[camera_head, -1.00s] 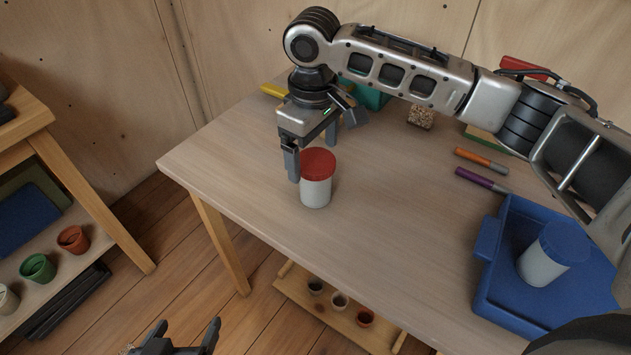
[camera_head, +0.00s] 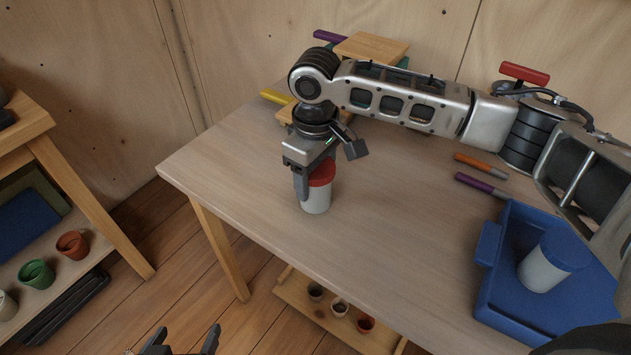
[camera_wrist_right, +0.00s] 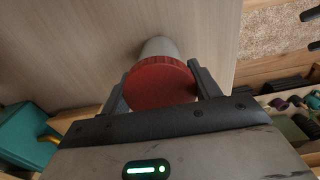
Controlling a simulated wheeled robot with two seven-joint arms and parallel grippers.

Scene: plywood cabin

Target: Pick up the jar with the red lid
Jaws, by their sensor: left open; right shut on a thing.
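The jar with the red lid (camera_head: 317,197) stands upright on the wooden table (camera_head: 400,225), near its front edge. Its body is white. My right gripper (camera_head: 316,186) is above it with the fingers down around the lid, shut on it. In the right wrist view the red lid (camera_wrist_right: 160,84) sits between the two fingers. My left gripper (camera_head: 182,340) is open and empty at the bottom edge of the head view, low in front of the table.
A blue tray (camera_head: 488,290) at the right holds a white jar with a blue lid (camera_head: 549,262). A shelf with small pots (camera_head: 37,273) stands left.

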